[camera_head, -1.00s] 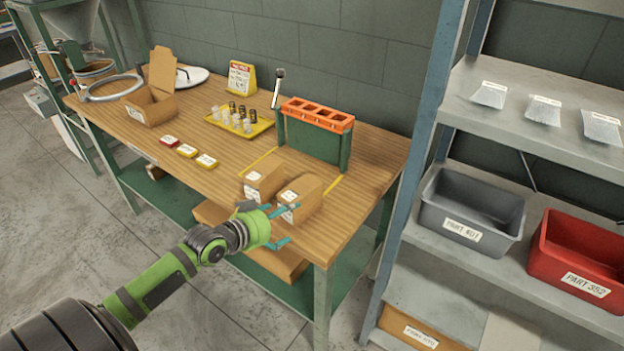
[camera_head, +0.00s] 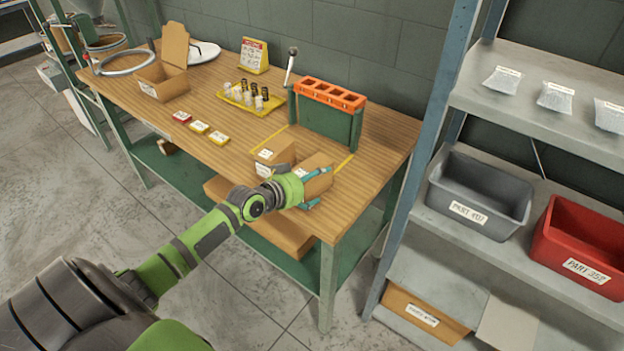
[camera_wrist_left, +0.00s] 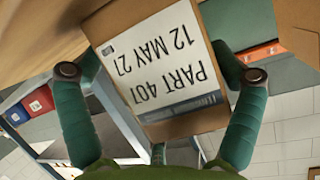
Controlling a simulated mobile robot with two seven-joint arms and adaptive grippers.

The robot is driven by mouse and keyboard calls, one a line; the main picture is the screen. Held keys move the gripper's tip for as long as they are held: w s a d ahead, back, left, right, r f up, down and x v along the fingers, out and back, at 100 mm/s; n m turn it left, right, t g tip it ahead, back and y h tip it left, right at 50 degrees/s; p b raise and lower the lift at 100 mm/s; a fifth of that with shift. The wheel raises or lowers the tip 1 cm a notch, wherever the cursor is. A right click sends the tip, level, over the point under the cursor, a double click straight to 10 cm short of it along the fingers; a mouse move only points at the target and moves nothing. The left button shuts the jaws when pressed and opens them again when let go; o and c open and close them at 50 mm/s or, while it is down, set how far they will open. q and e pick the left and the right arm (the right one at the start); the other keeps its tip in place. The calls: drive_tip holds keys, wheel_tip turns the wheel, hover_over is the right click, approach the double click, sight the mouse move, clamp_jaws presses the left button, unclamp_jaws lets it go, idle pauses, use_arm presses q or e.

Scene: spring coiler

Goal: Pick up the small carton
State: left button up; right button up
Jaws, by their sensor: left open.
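A small brown carton (camera_head: 318,162) stands near the front right of the wooden bench. In the left wrist view this carton (camera_wrist_left: 110,20) fills the middle, with a white label reading PART 407, 12 MAY 27, upside down. My left gripper (camera_head: 314,188) is open, with its teal fingers on either side of the carton. In the left wrist view the gripper (camera_wrist_left: 160,68) has a finger along each side, the tips partly hidden by the carton. I cannot tell whether they touch it. A second small carton (camera_head: 272,153) stands just left of it. My right gripper is out of view.
An orange-topped green rack (camera_head: 328,115) stands behind the cartons. A yellow tray (camera_head: 234,98) of small parts and an open box (camera_head: 163,82) are farther left. A shelf with a grey bin (camera_head: 476,193) and a red bin (camera_head: 580,250) stands right of the bench.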

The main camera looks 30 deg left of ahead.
use_arm(q)
drive_tip(key=c, duration=1.5)
drive_tip(key=shift+o, duration=0.2)
drive_tip(key=shift+r, duration=0.1)
drive_tip(key=shift+r, duration=0.1)
